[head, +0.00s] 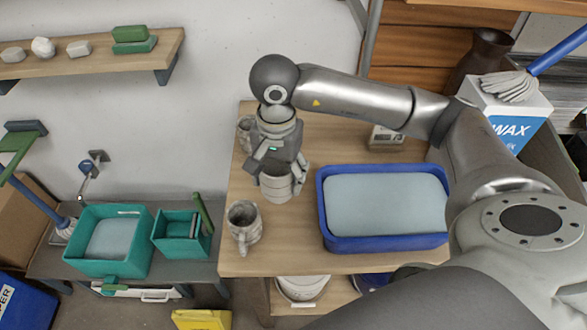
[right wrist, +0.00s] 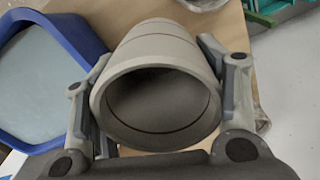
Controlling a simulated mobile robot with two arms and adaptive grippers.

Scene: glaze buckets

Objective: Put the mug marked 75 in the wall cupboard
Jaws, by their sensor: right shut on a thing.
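A light grey mug (head: 276,186) is between the fingers of my right gripper (head: 280,178), over the left part of the wooden table. In the right wrist view the fingers press on both sides of this mug (right wrist: 160,95), whose dark, empty-looking mouth faces the camera. I cannot tell whether its base touches the table. A second grey mug (head: 244,222) stands in front of it near the table's left edge, and a third mug (head: 244,132) stands behind, partly hidden by my arm. No number is readable on any mug. My left gripper and a wall cupboard are not visible.
A blue tub of pale liquid (head: 384,243) stands right of the held mug. A small device (head: 386,137) is behind the tub. A wax box (head: 505,110) and dark vase (head: 482,60) are at back right. A wall shelf (head: 95,68) holds small items. Teal buckets (head: 108,240) stand lower left.

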